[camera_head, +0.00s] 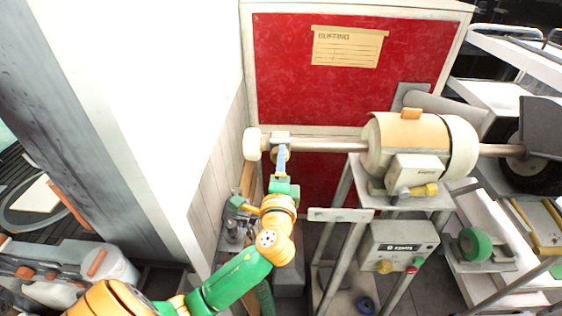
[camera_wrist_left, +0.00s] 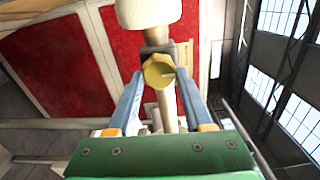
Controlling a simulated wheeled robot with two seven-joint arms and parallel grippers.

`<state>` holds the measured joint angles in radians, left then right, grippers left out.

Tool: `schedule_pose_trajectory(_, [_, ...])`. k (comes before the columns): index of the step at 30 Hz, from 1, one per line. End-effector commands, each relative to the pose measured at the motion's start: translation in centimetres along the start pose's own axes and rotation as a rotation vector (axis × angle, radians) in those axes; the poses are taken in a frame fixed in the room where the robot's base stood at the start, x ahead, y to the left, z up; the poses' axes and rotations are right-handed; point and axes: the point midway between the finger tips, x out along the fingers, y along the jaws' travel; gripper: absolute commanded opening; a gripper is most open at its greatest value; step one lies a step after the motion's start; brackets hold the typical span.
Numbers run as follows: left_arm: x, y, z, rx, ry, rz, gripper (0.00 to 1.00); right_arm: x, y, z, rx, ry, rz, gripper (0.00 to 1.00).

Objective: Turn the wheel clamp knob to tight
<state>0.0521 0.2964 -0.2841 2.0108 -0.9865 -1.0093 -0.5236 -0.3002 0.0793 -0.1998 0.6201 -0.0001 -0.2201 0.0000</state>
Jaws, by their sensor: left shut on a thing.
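The yellow wheel clamp knob (camera_wrist_left: 158,72) sits on a grey clamp block (camera_head: 280,135) on the motor's long shaft, beside the off-white wheel (camera_head: 251,144). The wheel also shows at the top of the left wrist view (camera_wrist_left: 148,12). A pale mark shows on the knob's face. My left gripper (camera_head: 282,152) reaches up to the knob from below. Its two blue fingers (camera_wrist_left: 160,78) stand on either side of the knob and are shut on it. In the head view the fingers partly hide the knob. My right gripper is not in view.
A buffing motor (camera_head: 412,140) stands on a metal stand right of the gripper. A red board (camera_head: 350,95) with a paper label is behind the shaft. A grey box with coloured buttons (camera_head: 398,246) sits lower down. A white wall (camera_head: 150,90) rises at left.

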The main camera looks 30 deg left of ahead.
Motion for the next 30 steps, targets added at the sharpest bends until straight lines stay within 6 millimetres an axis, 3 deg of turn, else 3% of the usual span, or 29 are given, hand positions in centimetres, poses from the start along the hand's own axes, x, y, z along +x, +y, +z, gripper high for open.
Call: schedule_pose_trajectory(30, [0.02, 0.3, 0.2, 0.964, -0.001, -0.002, 0.0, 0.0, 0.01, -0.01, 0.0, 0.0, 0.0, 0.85])
